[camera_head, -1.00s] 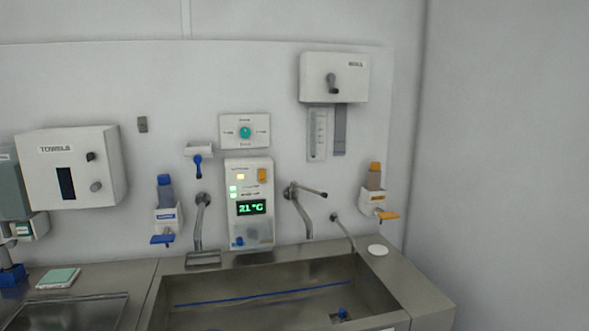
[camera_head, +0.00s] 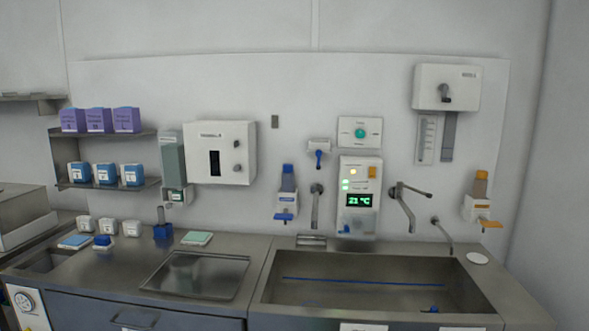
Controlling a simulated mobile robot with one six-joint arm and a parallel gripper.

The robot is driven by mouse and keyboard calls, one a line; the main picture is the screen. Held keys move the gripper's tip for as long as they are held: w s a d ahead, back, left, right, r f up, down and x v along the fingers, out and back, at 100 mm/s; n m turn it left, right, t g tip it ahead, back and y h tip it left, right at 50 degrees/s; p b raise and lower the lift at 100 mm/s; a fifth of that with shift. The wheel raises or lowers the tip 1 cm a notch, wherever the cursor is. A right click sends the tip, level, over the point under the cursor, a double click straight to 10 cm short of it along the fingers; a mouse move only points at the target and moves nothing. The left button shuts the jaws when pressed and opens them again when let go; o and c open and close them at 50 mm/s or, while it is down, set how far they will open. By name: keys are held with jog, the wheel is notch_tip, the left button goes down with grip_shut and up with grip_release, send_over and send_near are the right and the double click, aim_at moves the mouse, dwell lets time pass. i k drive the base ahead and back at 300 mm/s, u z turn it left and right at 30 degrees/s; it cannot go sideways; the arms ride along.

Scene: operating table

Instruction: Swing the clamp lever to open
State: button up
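No operating table and no part that I can make out as the clamp lever shows in the head view. My gripper is not in view. Handles on the wall are a small blue lever (camera_head: 319,159) under a white bracket, a blue lever (camera_head: 284,217) under a soap dispenser, an orange lever (camera_head: 489,224) under another dispenser, and a tap lever (camera_head: 416,191). I cannot tell that any of these is a clamp lever.
A steel sink (camera_head: 370,295) stands along the wall at the right. A steel counter (camera_head: 110,265) with small boxes runs to the left, with drawers (camera_head: 140,312) below. A shelf (camera_head: 105,184) holds purple and blue boxes. A towel dispenser (camera_head: 237,142) hangs between.

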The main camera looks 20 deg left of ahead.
aim_at(318, 153)
jog(key=u, duration=0.7)
jog(key=i, duration=1)
jog(key=z, duration=0.05)
